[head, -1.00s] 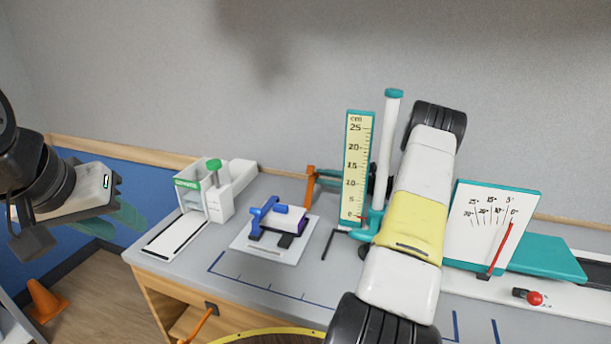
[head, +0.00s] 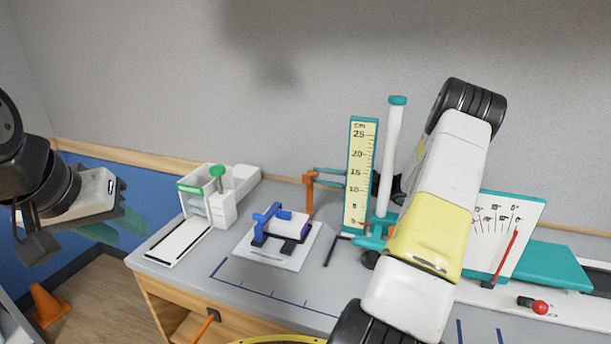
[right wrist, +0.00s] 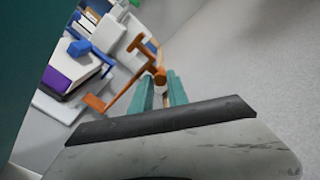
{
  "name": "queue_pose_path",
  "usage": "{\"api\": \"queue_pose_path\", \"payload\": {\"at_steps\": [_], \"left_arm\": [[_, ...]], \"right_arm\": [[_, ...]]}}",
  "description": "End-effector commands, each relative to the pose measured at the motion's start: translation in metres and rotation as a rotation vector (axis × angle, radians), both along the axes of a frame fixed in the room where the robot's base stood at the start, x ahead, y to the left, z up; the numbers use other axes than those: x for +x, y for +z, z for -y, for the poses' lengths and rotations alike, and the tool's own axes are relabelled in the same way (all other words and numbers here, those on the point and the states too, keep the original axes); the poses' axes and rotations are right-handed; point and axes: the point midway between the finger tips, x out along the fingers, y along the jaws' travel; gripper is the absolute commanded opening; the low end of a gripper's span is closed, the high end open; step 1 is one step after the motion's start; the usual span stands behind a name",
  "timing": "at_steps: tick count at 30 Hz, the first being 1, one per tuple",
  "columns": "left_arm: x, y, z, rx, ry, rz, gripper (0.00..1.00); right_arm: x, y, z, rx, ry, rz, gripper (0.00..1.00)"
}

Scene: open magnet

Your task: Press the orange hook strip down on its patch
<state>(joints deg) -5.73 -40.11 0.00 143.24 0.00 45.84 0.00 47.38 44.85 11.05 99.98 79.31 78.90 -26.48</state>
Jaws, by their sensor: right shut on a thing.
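The orange hook strip (head: 309,192) is held upright at its top by the teal fingers of my right gripper (head: 328,177), left of the height scale. In the right wrist view my right gripper (right wrist: 162,88) is shut on the orange strip (right wrist: 122,90), whose flat foot points left. I cannot tell its height above the bench. A white plate (head: 262,259) with dark strips (head: 289,247), a blue handle (head: 266,216) and a purple-sided block lies in front and left of it. I cannot tell which part is its patch. My left gripper (head: 120,226) hangs left of the bench; its opening is unclear.
A white device with a green knob (head: 217,170) stands left of the plate. The height scale (head: 360,175) and white post (head: 391,155) stand close right of my right gripper. A dial board (head: 510,225) is farther right. The front bench top (head: 260,290) is clear.

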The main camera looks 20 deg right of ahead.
Motion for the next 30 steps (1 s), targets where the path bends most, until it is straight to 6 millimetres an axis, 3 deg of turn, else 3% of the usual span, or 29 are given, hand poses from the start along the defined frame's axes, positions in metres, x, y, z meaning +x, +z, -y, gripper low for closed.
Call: {"api": "queue_pose_path", "payload": {"at_steps": [13, 14, 30], "left_arm": [[0.0, 0.0, 0.0, 0.0, 0.0, 0.0, 0.36], [0.0, 0.0, 0.0, 0.0, 0.0, 0.0, 0.36], [0.0, 0.0, 0.0, 0.0, 0.0, 0.0, 0.36]], "right_arm": [[0.0005, 0.0071, 0.0003, 0.005, -0.002, 0.01, 0.0], [0.0005, 0.0072, 0.0004, 0.005, -0.002, 0.01, 0.26], [-0.0006, 0.0028, -0.0006, 0.002, 0.0, 0.003, 0.27]]}}
